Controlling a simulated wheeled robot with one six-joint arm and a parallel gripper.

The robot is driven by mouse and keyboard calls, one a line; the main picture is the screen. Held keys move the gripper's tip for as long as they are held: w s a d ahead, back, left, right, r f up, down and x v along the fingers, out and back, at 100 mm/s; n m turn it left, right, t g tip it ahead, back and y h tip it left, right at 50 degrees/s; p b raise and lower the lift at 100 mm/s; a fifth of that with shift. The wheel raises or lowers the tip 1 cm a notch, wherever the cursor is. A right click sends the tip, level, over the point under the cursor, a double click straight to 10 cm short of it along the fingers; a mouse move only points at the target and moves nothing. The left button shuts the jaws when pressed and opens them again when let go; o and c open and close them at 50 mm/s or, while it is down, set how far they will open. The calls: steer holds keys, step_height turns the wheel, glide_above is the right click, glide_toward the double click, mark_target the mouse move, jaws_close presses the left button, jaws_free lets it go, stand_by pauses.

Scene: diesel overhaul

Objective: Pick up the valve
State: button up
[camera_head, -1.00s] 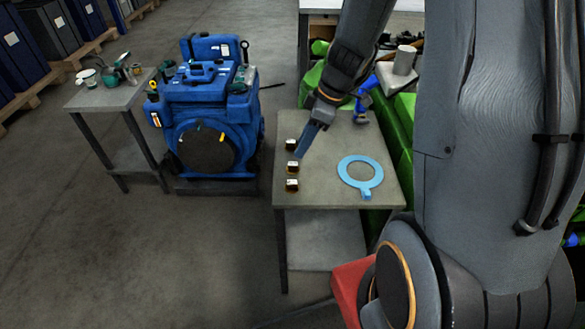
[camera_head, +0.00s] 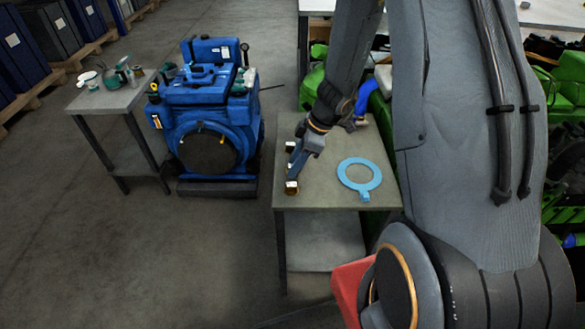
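Small dark blocks with pale tops stand in a row along the left side of the grey table (camera_head: 334,198). Which of them, if any, is the valve I cannot tell. The front block (camera_head: 291,188) shows just below my fingertips, and the back block (camera_head: 290,146) shows just left of my gripper. The middle block is mostly hidden behind my gripper (camera_head: 293,172). My gripper points down over the row, close to the front block; whether it touches it I cannot tell. The finger opening is too small to make out.
A light-blue ring with a tab (camera_head: 359,178) lies flat to the right on the same table. A blue engine (camera_head: 208,120) stands to the left, with a small side table (camera_head: 112,98) beyond it. Green machinery (camera_head: 378,125) is behind the table. The floor (camera_head: 215,240) in front is clear.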

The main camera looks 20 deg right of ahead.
steer(key=shift+f, duration=0.15)
steer(key=c, duration=0.7)
steer(key=shift+c, duration=0.2)
